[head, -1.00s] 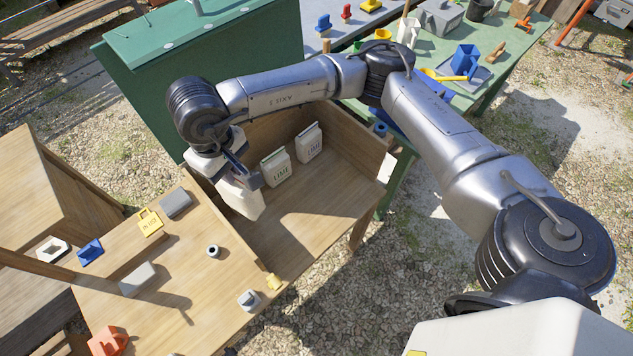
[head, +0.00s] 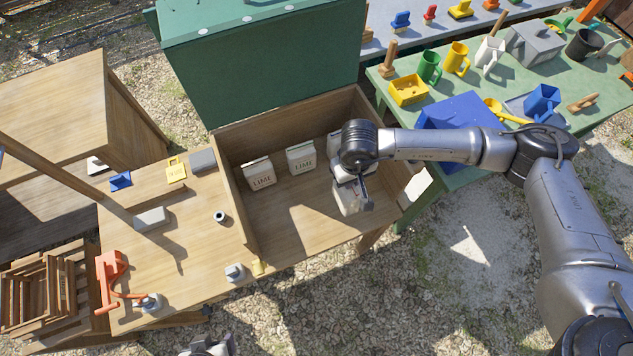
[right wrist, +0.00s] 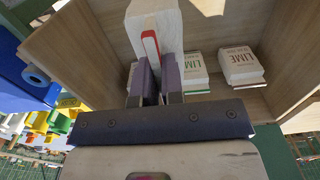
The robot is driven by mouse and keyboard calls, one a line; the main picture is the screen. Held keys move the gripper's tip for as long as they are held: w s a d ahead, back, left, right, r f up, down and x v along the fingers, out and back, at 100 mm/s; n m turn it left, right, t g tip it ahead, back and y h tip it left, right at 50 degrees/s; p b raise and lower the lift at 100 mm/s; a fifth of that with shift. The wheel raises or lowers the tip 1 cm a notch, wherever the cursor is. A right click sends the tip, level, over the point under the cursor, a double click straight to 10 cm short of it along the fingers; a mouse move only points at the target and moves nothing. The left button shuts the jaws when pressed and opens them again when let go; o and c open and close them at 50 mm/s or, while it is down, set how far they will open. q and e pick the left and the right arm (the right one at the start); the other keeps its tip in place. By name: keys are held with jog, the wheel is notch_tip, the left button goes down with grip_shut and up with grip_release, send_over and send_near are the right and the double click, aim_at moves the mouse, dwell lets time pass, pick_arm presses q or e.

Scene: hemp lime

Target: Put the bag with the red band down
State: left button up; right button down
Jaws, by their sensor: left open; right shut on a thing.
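My right gripper (head: 358,184) is inside the open wooden bin at its right end, shut on a pale bag (head: 349,200). In the right wrist view the fingers (right wrist: 157,82) pinch this bag's red band (right wrist: 151,46). The bag looks roughly upright; I cannot tell whether it touches the bin floor. My left gripper (head: 208,345) shows partly at the bottom edge, open and away from the bags.
The bin's floor (head: 290,220) is clear in front of the bags. A green lid (head: 265,70) stands up behind it. A wooden bench (head: 190,260) with small blocks adjoins on the left. A green table (head: 462,165) with mugs and a blue tray is at the right.

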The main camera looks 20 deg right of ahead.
jog(key=w+a+f, duration=0.5)
jog(key=w+f, duration=0.5)
jog(key=f, duration=0.2)
jog(key=shift+w+a+f, duration=0.15)
jog(key=shift+f, duration=0.05)
dwell(0.4)
jog(key=shift+f, duration=0.25)
jog(key=c, duration=1.2)
grip_release()
jog(key=shift+c, duration=0.2)
notch_tip(320, 180, up, 12)
jog(key=shift+r, duration=0.2)
